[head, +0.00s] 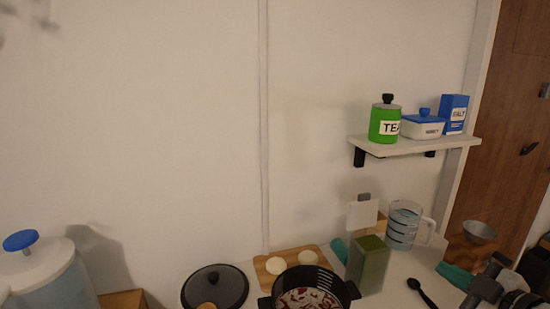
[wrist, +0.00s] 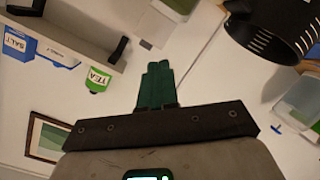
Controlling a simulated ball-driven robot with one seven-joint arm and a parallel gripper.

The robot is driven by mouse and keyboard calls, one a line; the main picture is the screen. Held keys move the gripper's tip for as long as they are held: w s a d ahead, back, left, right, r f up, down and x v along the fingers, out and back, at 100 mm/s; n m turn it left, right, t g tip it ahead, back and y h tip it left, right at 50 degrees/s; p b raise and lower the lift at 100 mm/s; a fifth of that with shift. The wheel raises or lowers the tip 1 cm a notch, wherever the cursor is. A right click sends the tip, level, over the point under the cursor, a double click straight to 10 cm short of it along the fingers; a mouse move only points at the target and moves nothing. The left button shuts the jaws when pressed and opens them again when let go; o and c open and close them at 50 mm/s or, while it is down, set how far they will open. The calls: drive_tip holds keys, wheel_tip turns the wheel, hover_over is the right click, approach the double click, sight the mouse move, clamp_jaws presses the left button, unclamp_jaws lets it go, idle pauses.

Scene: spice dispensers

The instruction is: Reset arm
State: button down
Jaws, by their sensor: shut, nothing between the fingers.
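My gripper (wrist: 157,85) shows in the wrist view, with its green fingers together and nothing between them. It is in the air, apart from the things around it. The wrist view looks tilted, with the shelf at upper left and the pot at upper right. At the lower right of the head view are grey jointed parts and a teal piece; I cannot tell for sure whether these are my arm.
A black pot (head: 350,291) with red and white contents stands on the counter beside a dark lid (head: 232,277), a green block-like container (head: 368,267) and a glass measuring jug (head: 403,224). A wall shelf (head: 410,147) holds a green tea jar (head: 384,124).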

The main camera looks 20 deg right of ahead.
drive_tip(key=s+a+f+m+g+y, duration=0.1)
drive_tip(key=s+a+f+m+g, duration=0.15)
drive_tip(key=a+f, duration=0.45)
drive_tip(key=s+a+f+m+g, duration=0.2)
drive_tip(key=s+a+f+g, duration=0.15)
drive_tip(key=f, duration=0.75)
drive_tip(key=s+a+f+m+g, duration=0.2)
drive_tip(key=s+f+g, duration=0.2)
drive_tip(key=s, duration=0.4)
drive_tip(key=s+a+f+m+g+h, duration=0.1)
drive_tip(key=s+a+f+m+g, duration=0.1)
drive_tip(key=s+f, duration=0.5)
drive_tip(key=shift+s+a+f+m+g, duration=0.25)
drive_tip(key=shift+s+m+g, duration=0.2)
drive_tip(key=shift+s+g, duration=0.75)
